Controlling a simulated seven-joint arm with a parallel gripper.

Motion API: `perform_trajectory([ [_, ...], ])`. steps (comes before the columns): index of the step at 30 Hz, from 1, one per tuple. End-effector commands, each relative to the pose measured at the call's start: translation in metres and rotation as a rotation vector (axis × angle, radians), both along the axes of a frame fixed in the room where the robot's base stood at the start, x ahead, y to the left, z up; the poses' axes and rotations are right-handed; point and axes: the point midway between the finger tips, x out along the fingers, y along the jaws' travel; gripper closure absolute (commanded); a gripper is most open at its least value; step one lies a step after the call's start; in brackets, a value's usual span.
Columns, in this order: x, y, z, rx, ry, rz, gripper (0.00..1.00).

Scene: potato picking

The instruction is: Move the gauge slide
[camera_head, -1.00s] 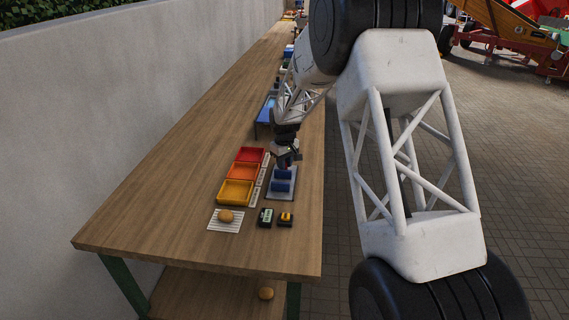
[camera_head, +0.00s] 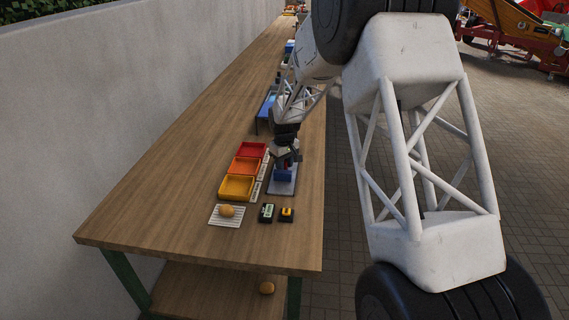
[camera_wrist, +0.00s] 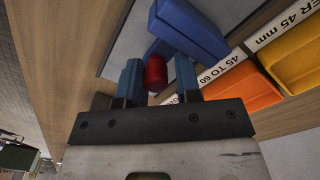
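The gauge has two blue blocks close together on a grey plate (camera_head: 281,188). They show as one blue patch (camera_head: 284,173) in the head view. In the wrist view, a larger blue block (camera_wrist: 190,27) lies beside a second blue part, with a short red cylinder (camera_wrist: 156,73) in front. I cannot tell which part is the slide. My gripper (camera_head: 288,158) is low over the far part of the plate. In the wrist view its two blue fingers (camera_wrist: 159,78) stand apart on either side of the red cylinder, with a narrow gap at the right finger.
Red (camera_head: 251,149), orange (camera_head: 244,167) and yellow (camera_head: 236,187) trays stand left of the plate, with label strips between. A potato (camera_head: 227,211) lies on a striped white mat (camera_head: 213,219). Two small dark devices (camera_head: 266,212) (camera_head: 286,214) sit nearer. The left tabletop is clear.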

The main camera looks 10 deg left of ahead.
Motion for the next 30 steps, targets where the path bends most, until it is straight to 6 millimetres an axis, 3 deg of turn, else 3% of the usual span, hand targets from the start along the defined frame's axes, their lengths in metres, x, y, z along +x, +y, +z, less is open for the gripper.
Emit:
perform_trajectory([
  [8,0.001,0.0,0.006,0.0,-0.001,0.0,0.67],
  [24,0.001,0.0,0.065,0.001,-0.002,0.0,0.67],
  [30,0.0,0.0,0.077,0.0,0.0,0.0,0.67],
])
